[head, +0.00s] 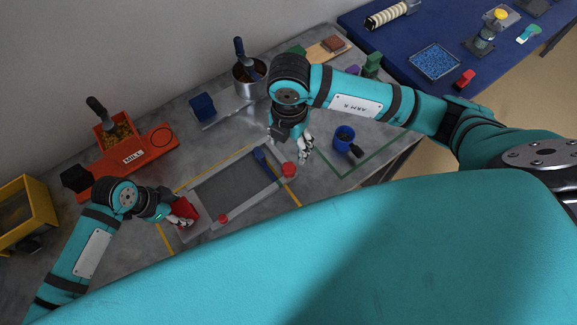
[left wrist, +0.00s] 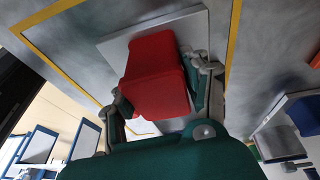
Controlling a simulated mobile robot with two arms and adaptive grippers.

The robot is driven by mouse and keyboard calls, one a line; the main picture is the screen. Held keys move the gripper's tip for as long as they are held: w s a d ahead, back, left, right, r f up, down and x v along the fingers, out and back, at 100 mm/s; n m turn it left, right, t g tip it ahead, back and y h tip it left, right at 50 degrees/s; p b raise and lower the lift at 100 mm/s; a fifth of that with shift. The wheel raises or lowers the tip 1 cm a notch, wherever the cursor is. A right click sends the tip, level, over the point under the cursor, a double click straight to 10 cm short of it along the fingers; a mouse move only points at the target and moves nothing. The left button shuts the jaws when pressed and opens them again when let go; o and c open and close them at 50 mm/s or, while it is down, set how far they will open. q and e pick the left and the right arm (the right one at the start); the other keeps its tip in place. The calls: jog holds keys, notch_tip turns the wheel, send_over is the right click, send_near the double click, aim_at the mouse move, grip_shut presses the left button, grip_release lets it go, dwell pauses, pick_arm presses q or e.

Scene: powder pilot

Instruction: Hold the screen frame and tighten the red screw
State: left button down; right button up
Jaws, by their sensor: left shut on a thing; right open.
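The screen frame (head: 212,222), a grey rectangle around dark mesh, lies on the table in the head view. A round red screw (head: 290,169) is at its right end and a smaller red knob (head: 222,218) is on its near side. My left gripper (head: 184,216) is shut on a red block (head: 188,206) at the frame's left end. The red block (left wrist: 155,75) also shows between the fingers in the left wrist view, over a grey plate. My right gripper (head: 305,151) is open and empty, just above and right of the round red screw.
A blue-handled tool (head: 262,158) lies across the frame's far right part. A blue cup (head: 343,138) stands to the right inside a green outline. The orange mill (head: 130,157), a steel pot (head: 248,82) and a yellow crate (head: 27,212) stand further back or left.

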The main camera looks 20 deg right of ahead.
pick_arm(q)
jog(key=shift+s+f, duration=0.1)
jog(key=shift+s, duration=0.05)
jog(key=c, duration=1)
grip_release()
jog(key=o, duration=0.9)
jog(key=shift+r, duration=0.2)
jog(key=shift+v, duration=3.65)
jog(key=shift+w, duration=0.2)
jog(key=v, duration=1.2)
jog(key=shift+s+f, duration=0.1)
